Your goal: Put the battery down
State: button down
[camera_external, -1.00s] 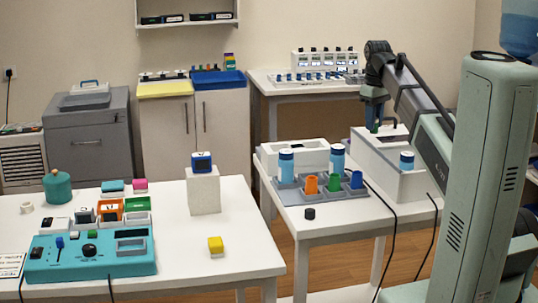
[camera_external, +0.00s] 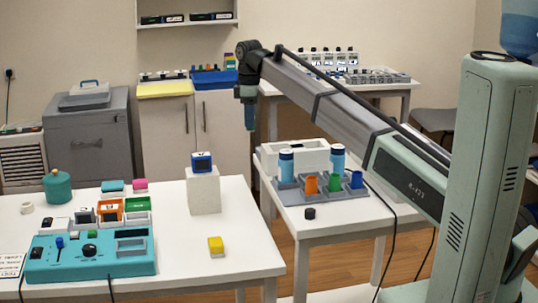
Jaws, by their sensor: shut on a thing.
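The left table (camera_external: 240,245) holds a white block (camera_external: 204,192) with a blue device (camera_external: 202,162) on it, a yellow block (camera_external: 216,246) and a teal console (camera_external: 60,265). The right table (camera_external: 345,220) holds a grey rack (camera_external: 318,194) with colored cups and blue-capped bottles (camera_external: 286,166).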

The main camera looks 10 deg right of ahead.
jog(key=s+a+f+n, duration=0.2)
jog(key=s+a, duration=0.5)
jog(key=a, duration=0.5)
jog(key=s+a+f+n, duration=0.2)
jog(key=s+a, duration=0.4)
jog(key=a, duration=0.6)
jog(key=s+a+f+n, duration=0.1)
jog(key=s+a+f, duration=0.1)
jog(key=s+a, duration=0.75)
jog(key=shift+w+a+f, duration=0.45)
jog(key=shift+f, duration=1.05)
jog(key=shift+w+a+f, duration=0.5)
jog(key=shift+f, duration=1.05)
jog(key=shift+w+a+f, duration=0.45)
jog(key=shift+f, duration=1.05)
jog(key=shift+f, duration=0.6)
jog(key=c, duration=0.9)
grip_release()
notch_tip(320, 180, up, 13)
jog(key=shift+r, duration=0.1)
